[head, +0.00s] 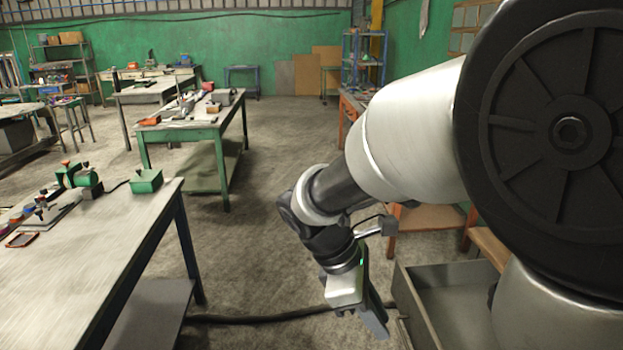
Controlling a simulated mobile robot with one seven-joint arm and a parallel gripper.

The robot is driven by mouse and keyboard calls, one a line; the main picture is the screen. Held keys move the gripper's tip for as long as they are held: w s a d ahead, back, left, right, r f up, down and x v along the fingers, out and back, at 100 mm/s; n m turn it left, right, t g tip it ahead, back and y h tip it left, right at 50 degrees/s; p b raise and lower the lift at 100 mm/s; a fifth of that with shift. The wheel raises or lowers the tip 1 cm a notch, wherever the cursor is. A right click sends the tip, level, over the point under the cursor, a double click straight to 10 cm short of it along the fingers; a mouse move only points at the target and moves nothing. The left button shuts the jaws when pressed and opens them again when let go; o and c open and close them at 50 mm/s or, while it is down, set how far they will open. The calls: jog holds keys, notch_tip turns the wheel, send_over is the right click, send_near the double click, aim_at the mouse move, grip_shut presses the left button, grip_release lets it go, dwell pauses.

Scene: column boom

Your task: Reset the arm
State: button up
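My arm comes in from the right of the head view, and its white and black links bend downward. My gripper (374,322) is at the arm's end, low and right of the picture's middle. It hangs over the floor, to the left of a grey open-topped bin and apart from the workbench on the left. I see it from behind and the side. Its fingers overlap in this view, so their opening is hidden. I see nothing held in it.
A workbench (112,222) with a green box (146,181) and tools stands at left. A green-legged table (190,130) stands farther back. The grey bin (440,290) is close at right. A dark hose (250,318) lies on the floor. The middle floor is clear.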

jog(key=s+d+r+m+t+y+p, duration=0.1)
jog(key=s+r+m+t+y+p, duration=0.1)
jog(key=r+m, duration=0.6)
jog(key=s+d+r+m+t+y+p, duration=0.1)
jog(key=s+r+m+t+y+p, duration=0.2)
jog(key=s+r+m, duration=0.3)
notch_tip(320, 180, up, 3)
jog(key=shift+s+d+m+t+p, duration=0.4)
jog(key=shift+m, duration=0.6)
